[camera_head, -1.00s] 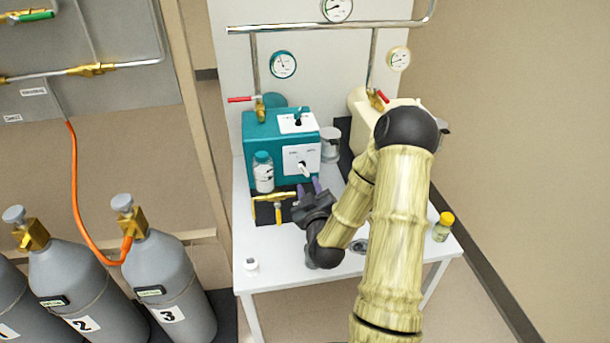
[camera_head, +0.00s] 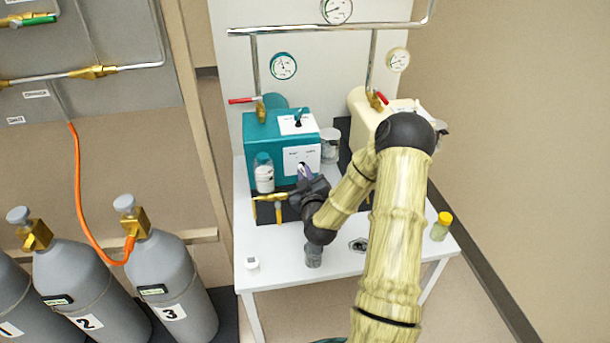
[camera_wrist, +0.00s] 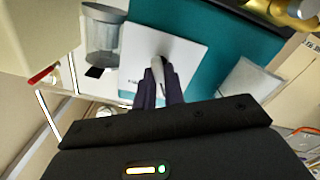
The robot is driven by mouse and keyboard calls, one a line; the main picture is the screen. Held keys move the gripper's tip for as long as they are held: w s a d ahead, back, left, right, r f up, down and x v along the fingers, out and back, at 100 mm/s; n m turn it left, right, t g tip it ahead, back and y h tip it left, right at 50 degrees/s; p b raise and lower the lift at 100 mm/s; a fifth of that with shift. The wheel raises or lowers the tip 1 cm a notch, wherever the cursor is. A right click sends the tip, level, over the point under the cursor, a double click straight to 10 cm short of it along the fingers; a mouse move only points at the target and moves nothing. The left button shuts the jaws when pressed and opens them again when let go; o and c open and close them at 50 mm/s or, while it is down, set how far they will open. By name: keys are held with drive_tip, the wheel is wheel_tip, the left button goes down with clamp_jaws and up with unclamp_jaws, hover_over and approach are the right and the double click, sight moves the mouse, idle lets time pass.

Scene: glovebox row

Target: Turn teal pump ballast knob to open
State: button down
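The teal pump (camera_head: 262,146) stands on the white table, with a white label panel (camera_head: 313,156) on its front. In the wrist view its teal front (camera_wrist: 228,45) and the white panel (camera_wrist: 190,58) fill the upper middle. The pale lever-shaped ballast knob (camera_wrist: 157,72) stands on this panel, between the purple fingers of my gripper (camera_wrist: 162,86). The fingers lie close on both sides of it. In the head view my gripper (camera_head: 304,172) reaches the lower panel and covers the knob. A second black switch (camera_head: 298,122) sits on the pump's top.
A clear jar (camera_head: 330,146) and a cream pump (camera_head: 362,112) stand to the right. A yellow-capped bottle (camera_head: 441,226) is at the table's right.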

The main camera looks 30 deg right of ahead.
drive_tip(key=shift+m, duration=0.3)
drive_tip(key=shift+m+b, duration=0.95)
drive_tip(key=shift+m, duration=1.75)
drive_tip(key=c, duration=1.5)
unclamp_jaws()
drive_tip(key=v, duration=0.3)
drive_tip(key=p+v, duration=0.1)
drive_tip(key=v, duration=0.2)
drive_tip(key=p+v, duration=0.1)
drive_tip(key=v, duration=0.2)
drive_tip(key=shift+r, duration=0.3)
drive_tip(key=p, duration=0.3)
drive_tip(key=shift+s, duration=0.35)
